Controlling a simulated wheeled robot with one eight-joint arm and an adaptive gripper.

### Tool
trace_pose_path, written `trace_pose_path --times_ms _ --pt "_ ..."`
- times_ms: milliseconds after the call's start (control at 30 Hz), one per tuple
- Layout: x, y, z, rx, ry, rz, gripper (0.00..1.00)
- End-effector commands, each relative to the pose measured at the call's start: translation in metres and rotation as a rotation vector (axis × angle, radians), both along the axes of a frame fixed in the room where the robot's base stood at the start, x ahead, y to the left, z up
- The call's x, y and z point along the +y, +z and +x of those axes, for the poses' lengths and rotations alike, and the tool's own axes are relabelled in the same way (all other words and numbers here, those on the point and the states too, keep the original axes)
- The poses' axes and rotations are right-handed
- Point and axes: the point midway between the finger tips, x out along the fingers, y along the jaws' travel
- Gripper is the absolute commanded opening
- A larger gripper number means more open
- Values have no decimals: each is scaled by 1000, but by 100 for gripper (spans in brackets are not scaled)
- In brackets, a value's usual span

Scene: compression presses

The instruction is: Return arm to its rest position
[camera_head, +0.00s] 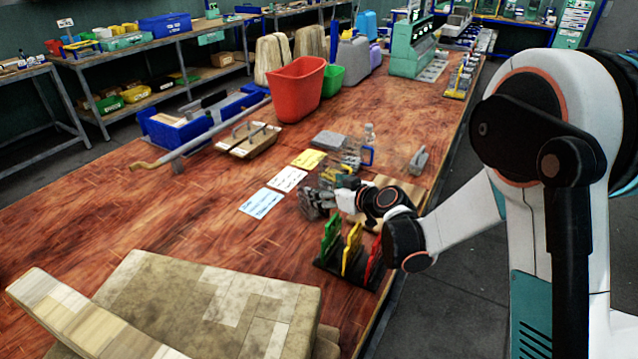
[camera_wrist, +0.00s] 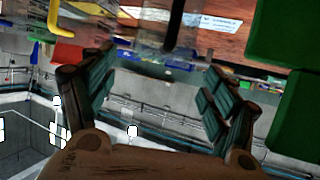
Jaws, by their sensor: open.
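My gripper (camera_head: 316,203) is low over the right side of the wooden table (camera_head: 190,195) in the head view, at the end of my white and black arm. It is just behind a dark rack with green (camera_head: 331,238), yellow (camera_head: 351,248) and red (camera_head: 374,262) upright pieces. In the wrist view my gripper (camera_wrist: 160,88) shows two teal-padded fingers spread wide, with no object held between them. A large green shape (camera_wrist: 292,110) fills the right edge there; I cannot tell whether it is the green piece. The arm hides part of the table's right edge.
Beige boxes (camera_head: 215,305) fill the front. The table's left middle is clear.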

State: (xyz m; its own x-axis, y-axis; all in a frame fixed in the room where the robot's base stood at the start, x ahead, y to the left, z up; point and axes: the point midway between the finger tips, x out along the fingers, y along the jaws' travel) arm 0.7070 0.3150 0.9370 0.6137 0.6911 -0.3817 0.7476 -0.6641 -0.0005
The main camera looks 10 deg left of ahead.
Motion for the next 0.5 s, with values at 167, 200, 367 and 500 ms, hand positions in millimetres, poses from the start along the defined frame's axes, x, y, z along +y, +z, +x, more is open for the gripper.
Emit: trace_pose_path --times_ms 167,200,367,500 --pt "-11 7 -10 -1 0 -1 79" --pt "-11 7 -10 0 1 0 79" --pt "-11 6 -10 0 1 0 79" --pt "-11 6 -10 0 1 0 79"
